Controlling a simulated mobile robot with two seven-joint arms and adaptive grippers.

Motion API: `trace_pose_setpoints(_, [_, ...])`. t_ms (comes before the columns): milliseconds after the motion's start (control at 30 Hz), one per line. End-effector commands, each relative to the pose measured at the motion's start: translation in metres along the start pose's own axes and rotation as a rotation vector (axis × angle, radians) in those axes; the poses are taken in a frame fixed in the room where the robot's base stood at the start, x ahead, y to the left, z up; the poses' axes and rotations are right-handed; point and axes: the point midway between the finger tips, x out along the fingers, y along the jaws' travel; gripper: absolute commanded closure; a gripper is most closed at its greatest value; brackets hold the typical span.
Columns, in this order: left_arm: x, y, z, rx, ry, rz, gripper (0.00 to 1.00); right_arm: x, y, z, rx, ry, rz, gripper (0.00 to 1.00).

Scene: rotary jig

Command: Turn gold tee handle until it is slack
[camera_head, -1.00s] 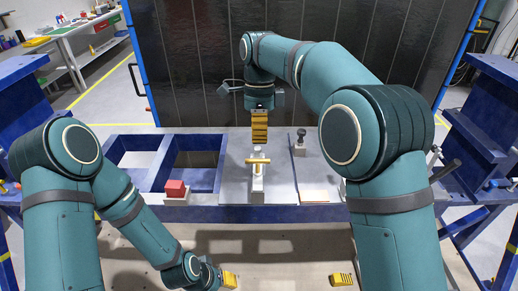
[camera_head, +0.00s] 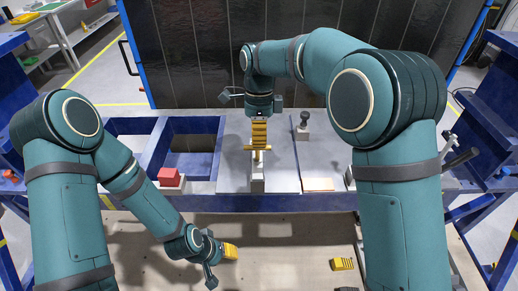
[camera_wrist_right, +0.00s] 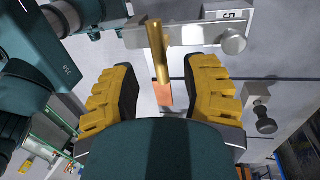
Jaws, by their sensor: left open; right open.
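The gold tee handle (camera_head: 247,148) stands on a pale block (camera_head: 257,178) on the middle bench panel. My right gripper (camera_head: 258,147) points down over it, its yellow fingers hiding the middle of the crossbar in the head view. In the right wrist view the gold bar (camera_wrist_right: 157,52) lies between the two spread fingers of the right gripper (camera_wrist_right: 163,70), with a gap on each side. My left gripper (camera_head: 230,252) is low in front of the bench, away from the handle and empty; one yellow finger shows clearly.
A red block (camera_head: 169,177) sits on a pale base by the blue bins (camera_head: 219,165) at left. A dark-handled lever (camera_head: 460,158) is farther right. A dark panel (camera_head: 200,60) stands behind.

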Motion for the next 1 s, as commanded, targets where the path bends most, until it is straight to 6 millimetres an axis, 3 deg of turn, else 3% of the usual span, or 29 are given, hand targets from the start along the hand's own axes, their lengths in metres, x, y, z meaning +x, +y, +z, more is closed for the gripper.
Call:
trace_pose_setpoints(100, [0.003,-0.001,0.0,0.0,0.0,-0.001,0.53,0.02,0.0,0.0,0.0,0.001,0.002,0.54])
trace_pose_setpoints(300, [0.004,-0.001,0.001,0.0,0.0,-0.001,0.53,0.037,0.0,0.0,0.0,0.0,0.001,0.54])
trace_pose_setpoints(667, [0.004,-0.001,0.001,0.0,0.0,-0.001,0.53,0.04,0.0,0.0,0.0,0.0,0.0,0.52])
trace_pose_setpoints(800, [0.004,-0.001,0.001,0.001,0.0,-0.001,0.53,0.04,0.0,0.0,0.0,0.0,0.0,1.0])
trace_pose_setpoints(1000, [0.004,-0.001,0.001,0.001,0.0,-0.001,0.53,0.04,0.0,0.0,-0.001,0.0,0.0,1.0])
